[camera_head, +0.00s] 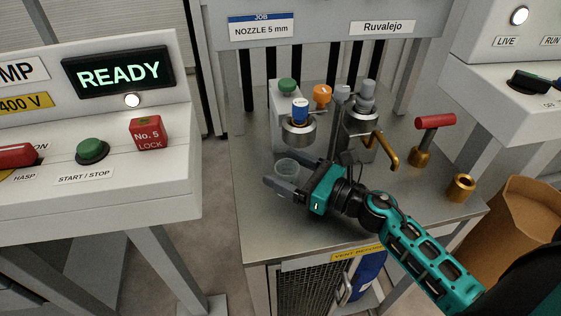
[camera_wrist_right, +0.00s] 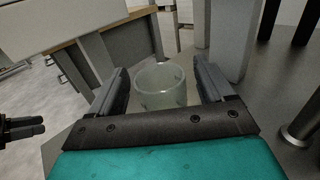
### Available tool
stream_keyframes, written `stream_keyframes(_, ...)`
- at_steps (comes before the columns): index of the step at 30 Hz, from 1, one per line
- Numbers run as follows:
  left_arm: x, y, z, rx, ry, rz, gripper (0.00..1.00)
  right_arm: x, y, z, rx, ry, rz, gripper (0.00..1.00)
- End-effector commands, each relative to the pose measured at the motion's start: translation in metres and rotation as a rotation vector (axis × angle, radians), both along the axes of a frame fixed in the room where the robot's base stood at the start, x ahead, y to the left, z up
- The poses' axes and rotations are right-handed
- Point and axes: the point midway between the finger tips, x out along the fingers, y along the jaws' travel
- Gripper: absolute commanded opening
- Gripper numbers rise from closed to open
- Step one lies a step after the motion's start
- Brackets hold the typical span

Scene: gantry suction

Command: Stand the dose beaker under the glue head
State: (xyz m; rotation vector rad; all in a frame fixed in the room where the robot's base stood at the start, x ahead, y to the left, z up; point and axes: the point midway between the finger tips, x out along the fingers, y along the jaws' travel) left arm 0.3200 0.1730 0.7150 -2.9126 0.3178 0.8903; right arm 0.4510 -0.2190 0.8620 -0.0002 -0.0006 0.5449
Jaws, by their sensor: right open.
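The dose beaker (camera_head: 287,168) is a small clear cup standing upright on the steel bench top. It stands below and slightly left of the glue head (camera_head: 299,133), a metal ring with a blue-capped cartridge. My right gripper (camera_head: 284,172) is open, with its fingers on either side of the beaker. In the right wrist view the beaker (camera_wrist_right: 161,86) sits between the two fingers of the gripper (camera_wrist_right: 163,78), with a gap showing on each side. A dark two-pronged part at the left edge of that view may be my left gripper (camera_wrist_right: 20,128).
A grey cylinder (camera_head: 362,122) with a brass tap (camera_head: 384,150) stands right of the glue head. A red-handled brass tool (camera_head: 434,122) and a brass cup (camera_head: 461,187) are farther right. The bench's front-left corner is clear. A READY panel (camera_head: 116,72) stands left.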

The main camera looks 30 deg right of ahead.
Motion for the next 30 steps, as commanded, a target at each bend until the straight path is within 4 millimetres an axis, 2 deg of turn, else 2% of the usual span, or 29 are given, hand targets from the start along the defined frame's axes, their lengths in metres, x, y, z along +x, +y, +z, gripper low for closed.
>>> stream_keyframes(6,-0.003,0.004,-0.002,0.007,0.011,0.005,0.43,0.016,0.01,0.0,0.001,0.0,-0.001,0.81)
stream_keyframes(16,-0.004,0.004,-0.003,0.005,0.011,0.008,0.43,0.017,0.011,-0.001,0.0,0.001,-0.001,0.81)
stream_keyframes(30,-0.004,0.001,-0.002,0.001,0.01,0.004,0.43,0.017,0.011,0.0,0.001,0.001,-0.001,0.37)
